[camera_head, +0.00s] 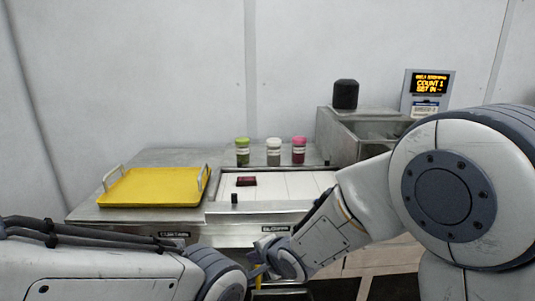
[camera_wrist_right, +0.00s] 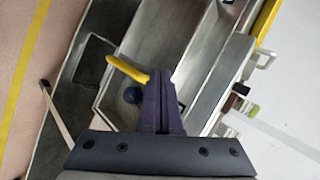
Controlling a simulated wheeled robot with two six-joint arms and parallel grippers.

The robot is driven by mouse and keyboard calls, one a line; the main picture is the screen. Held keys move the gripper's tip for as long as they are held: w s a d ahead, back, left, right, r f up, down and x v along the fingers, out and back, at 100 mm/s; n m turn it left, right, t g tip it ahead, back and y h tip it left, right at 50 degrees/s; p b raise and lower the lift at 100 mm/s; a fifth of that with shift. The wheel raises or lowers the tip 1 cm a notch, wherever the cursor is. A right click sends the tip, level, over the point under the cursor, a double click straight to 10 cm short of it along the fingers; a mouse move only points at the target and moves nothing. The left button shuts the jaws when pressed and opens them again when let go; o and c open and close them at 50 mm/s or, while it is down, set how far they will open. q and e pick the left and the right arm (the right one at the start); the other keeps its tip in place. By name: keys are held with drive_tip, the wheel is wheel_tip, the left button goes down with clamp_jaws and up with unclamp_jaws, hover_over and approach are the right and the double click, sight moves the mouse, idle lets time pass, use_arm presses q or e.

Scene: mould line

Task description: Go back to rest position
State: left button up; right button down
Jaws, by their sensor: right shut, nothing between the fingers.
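My right gripper (camera_head: 259,270) is low at the front of the bench in the head view, small and partly hidden by my own arms. In the right wrist view its dark fingers (camera_wrist_right: 160,85) are together and hold nothing. A yellow curved piece (camera_wrist_right: 127,68) shows just left of the fingertips, over an open metal bin; I cannot tell whether it touches them. My left arm comes in at the lower left, but its gripper is not visible.
A yellow tray (camera_head: 152,187) with handles stands on the left of the bench. A dark red block (camera_head: 246,181) lies on the white panel (camera_head: 285,188). Jars with green (camera_head: 242,152), white (camera_head: 274,152) and pink (camera_head: 299,151) lids stand behind. A display (camera_head: 428,92) and black cylinder (camera_head: 345,94) stand right.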

drive_tip(key=s+d+f+n+g+h, duration=0.25)
drive_tip(key=s+d+n, duration=0.35)
drive_tip(key=d, duration=0.5)
drive_tip(key=s+d+f+n+g+h, duration=0.2)
drive_tip(key=s+d+n+g+h, duration=0.15)
drive_tip(key=s+d, duration=0.6)
drive_tip(key=s+a+r+n+g+y, duration=0.1)
drive_tip(key=s+a+r+n, duration=0.25)
drive_tip(key=s+a, duration=0.2)
drive_tip(key=s+a+r+n+g+y, duration=0.1)
drive_tip(key=s+a+r+n, duration=0.1)
drive_tip(key=s+a+n, duration=0.35)
wheel_tip(320, 180, up, 14)
drive_tip(key=p, duration=1.4)
drive_tip(key=shift+s+r+m, duration=0.25)
drive_tip(key=shift+m, duration=0.1)
drive_tip(key=shift+a, duration=0.15)
